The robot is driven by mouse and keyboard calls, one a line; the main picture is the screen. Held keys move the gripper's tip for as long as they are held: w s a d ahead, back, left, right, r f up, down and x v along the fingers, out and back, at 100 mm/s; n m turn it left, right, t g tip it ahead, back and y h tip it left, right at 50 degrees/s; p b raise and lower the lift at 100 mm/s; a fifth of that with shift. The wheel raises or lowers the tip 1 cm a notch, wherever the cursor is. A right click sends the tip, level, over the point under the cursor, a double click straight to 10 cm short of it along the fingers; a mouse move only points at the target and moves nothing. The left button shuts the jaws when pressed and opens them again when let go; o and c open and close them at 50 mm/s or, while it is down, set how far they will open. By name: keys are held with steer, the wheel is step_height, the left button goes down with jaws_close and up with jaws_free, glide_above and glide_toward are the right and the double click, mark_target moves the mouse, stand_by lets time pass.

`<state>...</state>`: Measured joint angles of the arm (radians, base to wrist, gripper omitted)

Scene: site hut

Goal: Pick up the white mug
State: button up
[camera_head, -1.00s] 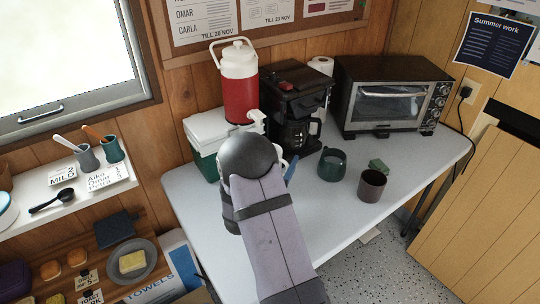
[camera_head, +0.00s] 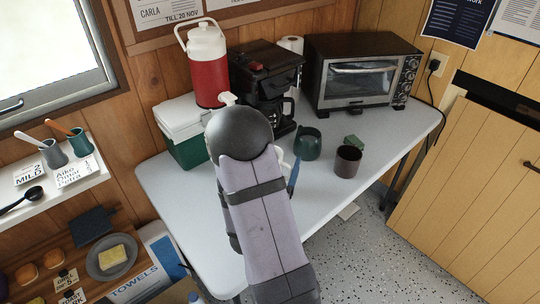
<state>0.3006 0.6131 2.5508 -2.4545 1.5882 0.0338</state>
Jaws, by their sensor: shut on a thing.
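My gripper (camera_head: 294,178) is mostly hidden behind my own arm; only a narrow blue part, which looks like a finger, shows past the arm's right side. A small curved white piece, which looks like part of the white mug (camera_head: 284,157), shows just beside it. The rest of the mug is hidden behind the arm. The gripper is shut on it, over the front part of the grey table (camera_head: 340,200). I cannot tell its height above the table.
A dark green mug (camera_head: 307,145) and a dark brown mug (camera_head: 347,162) stand to the right, with a green block (camera_head: 353,141) near them. Behind are a coffee maker (camera_head: 265,80), a toaster oven (camera_head: 362,75), a red jug (camera_head: 207,65) and a green-and-white cooler (camera_head: 181,125).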

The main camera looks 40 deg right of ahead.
steer(key=shift+s+d+r+p, duration=0.1)
steer(key=shift+s+r+p, duration=0.15)
steer(key=shift+p, duration=0.45)
steer(key=shift+s+p, duration=0.45)
steer(key=shift+p, duration=0.7)
steer(key=shift+s+f+p, duration=0.15)
steer(key=shift+s+p, duration=0.3)
steer(key=shift+p, duration=0.35)
steer(key=shift+f, duration=0.1)
